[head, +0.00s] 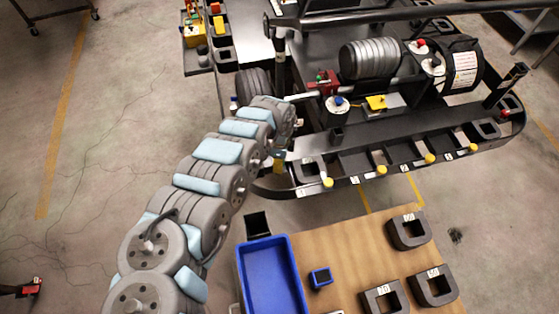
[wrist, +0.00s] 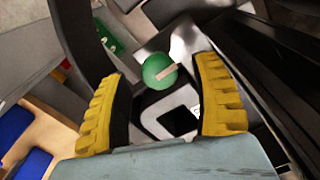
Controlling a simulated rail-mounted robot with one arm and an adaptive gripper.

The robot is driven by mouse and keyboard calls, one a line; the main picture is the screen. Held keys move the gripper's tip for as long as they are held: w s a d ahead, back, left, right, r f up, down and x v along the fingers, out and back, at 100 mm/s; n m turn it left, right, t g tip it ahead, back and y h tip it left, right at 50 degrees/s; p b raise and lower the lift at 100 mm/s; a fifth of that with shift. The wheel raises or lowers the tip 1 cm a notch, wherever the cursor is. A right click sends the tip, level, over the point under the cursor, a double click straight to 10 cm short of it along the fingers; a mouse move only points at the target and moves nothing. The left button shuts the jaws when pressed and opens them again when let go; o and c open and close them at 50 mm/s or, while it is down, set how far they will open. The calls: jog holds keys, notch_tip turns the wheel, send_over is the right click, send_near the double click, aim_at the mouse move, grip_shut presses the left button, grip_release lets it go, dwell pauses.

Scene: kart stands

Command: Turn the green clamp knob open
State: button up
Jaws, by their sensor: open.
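The fingers are spread, with a gap on each side of the knob. I cannot tell how far the knob lies beyond the fingertips. A light grey block with a square dark hole (wrist: 176,118) lies just below it in the picture. In the head view my arm reaches to the kart stand's front left corner, and I cannot make out this knob there.
The black kart stand (head: 400,155) carries several yellow knobs along its front rail. A grey ribbed cylinder (head: 370,58) and a red clamp (head: 326,82) sit behind. A wooden table (head: 345,250) in front holds a blue bin (head: 246,268) and black numbered blocks (head: 408,232).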

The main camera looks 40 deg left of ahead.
jog(key=shift+f, duration=0.55)
grip_shut()
